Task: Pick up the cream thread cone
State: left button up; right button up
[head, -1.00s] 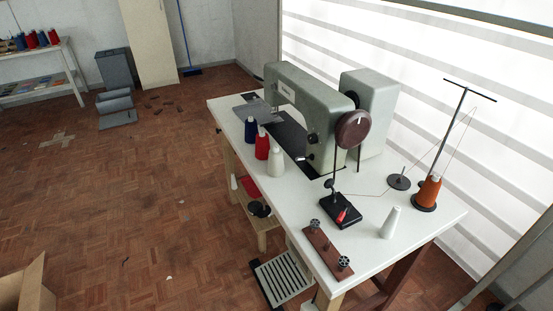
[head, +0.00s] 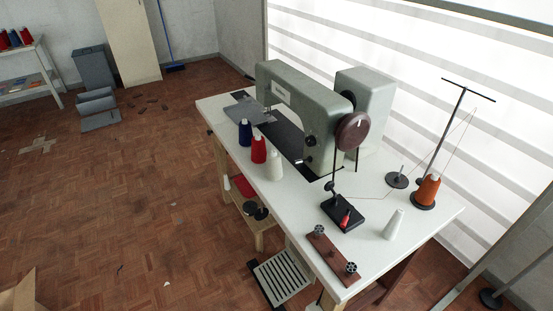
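The cream thread cone (head: 276,168) stands upright on the white sewing table (head: 365,200), near its front left edge. A red cone (head: 258,151) and a blue cone (head: 245,134) stand in a row with it, farther back along that edge. A separate bare whitish cone (head: 393,225) stands near the table's right end. Neither of my grippers shows in the head view.
A grey-green sewing machine (head: 309,109) stands behind the cones. A black block (head: 343,213), a brown board with knobs (head: 332,258) and an orange cone (head: 428,190) on a thread stand are to the right. Below the table is a slatted pedal (head: 283,278). Floor on the left is mostly clear.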

aim_at(274, 172)
jog(key=i+j+z, duration=0.3)
jog(key=i+j, duration=0.15)
jog(key=j, duration=0.15)
jog(key=i+j+z, duration=0.2)
jog(key=j, duration=0.15)
jog(key=i+j+z, duration=0.15)
jog(key=j, duration=0.2)
jog(key=i+j+z, duration=0.15)
jog(key=j, duration=0.2)
jog(key=i+j+z, duration=0.15)
jog(key=j, duration=0.3)
